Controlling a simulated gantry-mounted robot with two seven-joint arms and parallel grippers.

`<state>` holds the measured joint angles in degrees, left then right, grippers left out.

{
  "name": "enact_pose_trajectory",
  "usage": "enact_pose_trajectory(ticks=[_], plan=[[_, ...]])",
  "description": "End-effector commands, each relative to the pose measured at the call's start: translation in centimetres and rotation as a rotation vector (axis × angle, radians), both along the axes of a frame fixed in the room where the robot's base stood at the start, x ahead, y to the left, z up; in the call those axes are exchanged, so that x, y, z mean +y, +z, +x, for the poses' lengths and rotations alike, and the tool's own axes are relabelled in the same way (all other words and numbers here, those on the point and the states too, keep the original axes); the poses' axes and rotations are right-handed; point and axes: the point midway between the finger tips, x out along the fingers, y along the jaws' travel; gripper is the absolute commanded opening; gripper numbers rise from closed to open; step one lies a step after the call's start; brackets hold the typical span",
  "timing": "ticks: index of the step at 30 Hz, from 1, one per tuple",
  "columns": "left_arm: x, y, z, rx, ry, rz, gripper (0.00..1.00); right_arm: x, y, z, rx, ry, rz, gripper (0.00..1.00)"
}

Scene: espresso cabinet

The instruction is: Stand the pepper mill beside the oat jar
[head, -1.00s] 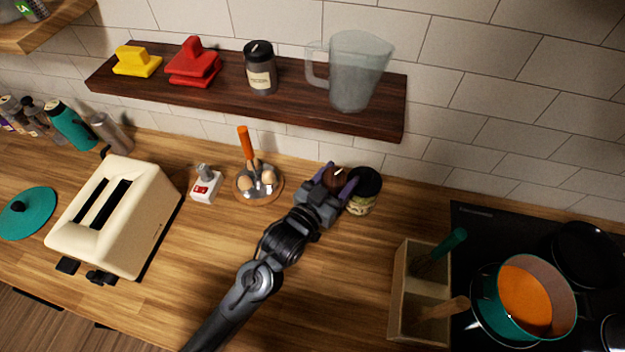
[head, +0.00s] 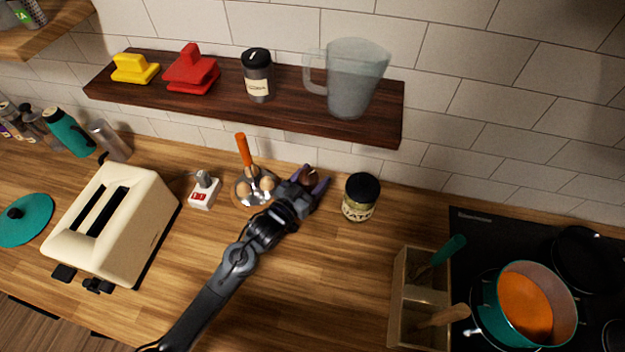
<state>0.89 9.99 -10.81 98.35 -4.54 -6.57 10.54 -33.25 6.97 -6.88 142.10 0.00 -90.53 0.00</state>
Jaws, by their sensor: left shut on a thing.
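The pepper mill (head: 308,174), a dark brown knob-topped thing, is between the fingers of my left gripper (head: 314,179) in the head view. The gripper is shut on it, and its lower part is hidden. A jar with a black lid and pale label (head: 360,200) stands upright on the counter, right of the gripper with a clear gap; it looks like the oat jar, but I cannot read its label surely. Whether the mill touches the counter is not clear. My right gripper is not in view.
An egg holder with an orange-handled tool (head: 243,150) stands close left of my gripper. A wooden utensil box (head: 398,300) and hob (head: 470,225) are to the right. A dark shelf (head: 220,100) hangs above, carrying a labelled canister (head: 257,75) and pitcher (head: 355,80).

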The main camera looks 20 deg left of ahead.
Motion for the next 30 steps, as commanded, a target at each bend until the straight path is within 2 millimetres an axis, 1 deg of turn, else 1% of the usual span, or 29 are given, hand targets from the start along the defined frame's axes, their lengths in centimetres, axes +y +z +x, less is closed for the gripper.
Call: enact_pose_trajectory(ticks=[3,12,16,17,21,22,30], plan=[[-0.01,-0.56,0.04,-0.005,0.000,-0.001,0.00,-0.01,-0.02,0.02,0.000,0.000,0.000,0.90],[-0.04,-0.65,0.02,-0.006,0.000,-0.002,0.00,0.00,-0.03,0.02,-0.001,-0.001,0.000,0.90],[-0.04,-0.98,0.02,-0.006,0.000,-0.002,0.00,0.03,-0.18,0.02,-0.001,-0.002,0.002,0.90],[-0.05,-1.22,-0.02,-0.001,0.000,0.000,0.62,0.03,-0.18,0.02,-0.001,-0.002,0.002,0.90],[-0.05,-1.17,-0.02,-0.001,0.000,0.000,0.84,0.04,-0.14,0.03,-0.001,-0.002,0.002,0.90],[-0.05,-1.17,-0.02,-0.001,0.000,0.000,0.86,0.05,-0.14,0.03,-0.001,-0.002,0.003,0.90],[-0.04,-1.10,-0.02,-0.001,0.000,0.000,0.86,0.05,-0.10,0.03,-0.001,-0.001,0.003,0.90]])
